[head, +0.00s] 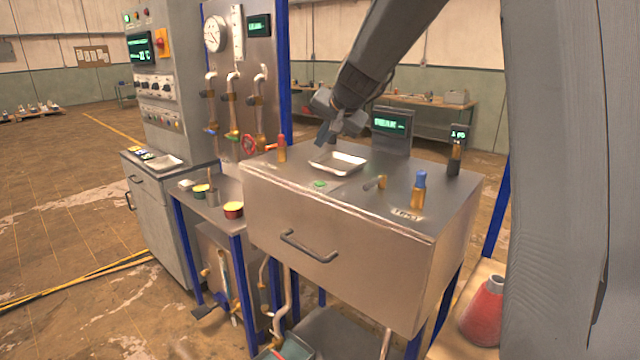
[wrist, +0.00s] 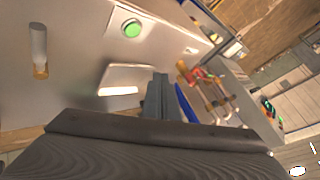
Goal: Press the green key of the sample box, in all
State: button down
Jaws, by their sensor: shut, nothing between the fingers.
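The sample box is a steel box (head: 330,225) with a front handle, at the centre of the head view. Its green key (head: 320,183) lies low on the top face, near the front edge; in the wrist view the green key (wrist: 131,28) is a round button in a pale ring. My gripper (head: 325,140) is shut and empty, above the back of the box top, behind the shallow metal tray (head: 350,170). In the wrist view its fingers (wrist: 157,88) are together, and the green key is apart from them, up and to the left.
On the box top stand a red-capped fitting (head: 282,148), a blue-capped fitting (head: 418,190), a small brass lever (head: 376,183) and a dark post with a display (head: 455,155). A screen (head: 391,125) stands behind. A gauge panel (head: 238,80) rises at the left.

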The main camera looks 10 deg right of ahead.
jog(key=b, duration=0.7)
send_over(322, 185)
notch_tip(322, 185, down, 8)
jog(key=shift+w+r, duration=0.15)
jog(key=shift+r, duration=0.05)
jog(key=shift+f+b, duration=0.5)
jog(key=shift+f, duration=0.1)
jog(key=shift+f, duration=0.2)
dwell(1.0)
jog(key=shift+f+b, duration=0.25)
jog(key=shift+b, duration=0.3)
jog(key=shift+f+b, duration=0.45)
jog(key=shift+b, duration=0.05)
dwell(0.6)
jog(key=shift+r, duration=0.15)
jog(key=shift+r+p, duration=0.75)
